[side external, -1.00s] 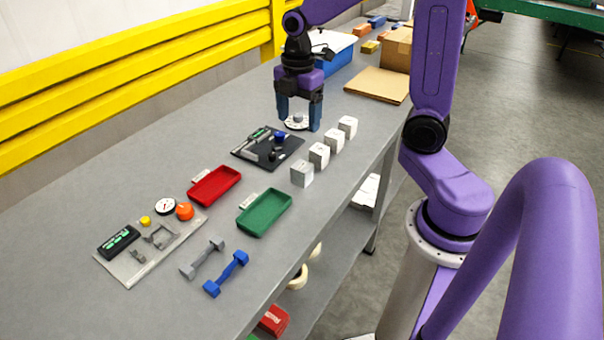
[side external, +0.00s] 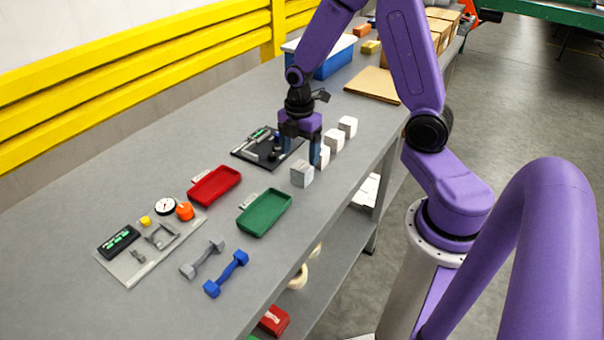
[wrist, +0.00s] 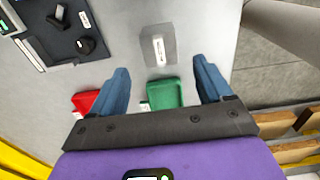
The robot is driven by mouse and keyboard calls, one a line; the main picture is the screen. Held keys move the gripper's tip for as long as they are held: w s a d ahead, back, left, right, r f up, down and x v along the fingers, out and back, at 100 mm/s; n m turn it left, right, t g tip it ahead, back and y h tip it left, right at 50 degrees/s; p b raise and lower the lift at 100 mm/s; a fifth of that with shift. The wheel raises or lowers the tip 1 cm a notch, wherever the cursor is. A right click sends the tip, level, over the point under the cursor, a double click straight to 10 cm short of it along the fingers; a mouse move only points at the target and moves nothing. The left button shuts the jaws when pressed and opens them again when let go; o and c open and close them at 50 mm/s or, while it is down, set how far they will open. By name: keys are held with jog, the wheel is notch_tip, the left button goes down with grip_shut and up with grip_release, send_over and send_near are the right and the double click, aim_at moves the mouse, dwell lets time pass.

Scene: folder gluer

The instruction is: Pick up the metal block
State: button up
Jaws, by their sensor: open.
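The metal block (side external: 301,176) is a grey cube with a pale label, standing on the bench at the near end of a row of blocks. In the wrist view it is a grey square (wrist: 170,55) just beyond my fingertips, apart from them and roughly centred between them. My gripper (side external: 301,152) points down, just behind and above the block in the side view. Its two blue fingers (wrist: 159,72) are open with nothing held between them.
Paler blocks (side external: 347,126) continue the row behind, one partly hidden by a finger. A black tray (side external: 245,154) with small parts lies left of my gripper. Green (side external: 264,213) and red (side external: 214,186) trays lie nearer the camera. The bench edge runs right of the blocks.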

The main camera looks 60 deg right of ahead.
aim_at(302, 165)
jog(key=shift+s+d+f, duration=0.1)
jog(key=shift+d+f, duration=0.15)
jog(key=shift+f, duration=0.85)
jog(key=shift+s+d+f, duration=0.1)
jog(key=shift+d+f, duration=0.1)
jog(key=shift+f, duration=0.85)
jog(key=shift+w+f, duration=0.1)
jog(key=shift+f, duration=0.7)
jog(key=c, duration=1.3)
jog(key=shift+r, duration=0.2)
